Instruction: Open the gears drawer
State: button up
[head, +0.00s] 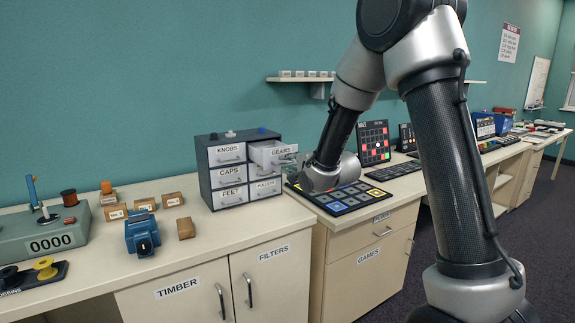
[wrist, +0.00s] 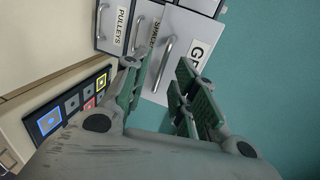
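The small dark cabinet (head: 203,174) on the counter has light-fronted, labelled drawers. The gears drawer (head: 268,149), at the top right, stands partly pulled out past the others; its side shows. In the wrist view its grey front (wrist: 191,28) carries a cut-off "GE" label and a bar handle (wrist: 165,62). My gripper (head: 290,161) is right in front of this drawer. In the wrist view my gripper (wrist: 162,88) has its green-padded fingers apart, with the handle between them just beyond the tips. I see no grip on it.
A board of coloured square tiles (head: 345,198) lies under my gripper, close to the cabinet. Small boxes (head: 144,204) and a blue device (head: 142,234) stand to the left on the counter. A tilted red-and-black panel (head: 374,142) stands behind my arm. Floor shows at right.

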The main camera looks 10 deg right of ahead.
jog(key=v, duration=0.5)
jog(key=shift+s+d, duration=0.1)
jog(key=shift+s, duration=0.3)
jog(key=s+d+f+n+g+h, duration=0.25)
jog(key=s+f+n+g, duration=0.2)
jog(key=f, duration=0.45)
jog(key=s+d+f+n+g+h, duration=0.2)
jog(key=s+d+n+g, duration=0.25)
jog(key=s, duration=0.35)
jog(key=s+d+r+n, duration=0.1)
jog(key=s+r, duration=0.3)
jog(key=s, duration=0.4)
jog(key=s+d+r+n, duration=0.2)
jog(key=s+r, duration=0.3)
jog(key=s, duration=0.3)
jog(key=s+d+r+n+g, duration=0.1)
jog(key=s+d+r+n, duration=0.1)
jog(key=s+r, duration=0.3)
jog(key=shift+s+d, duration=0.35)
jog(key=shift+s, duration=1.55)
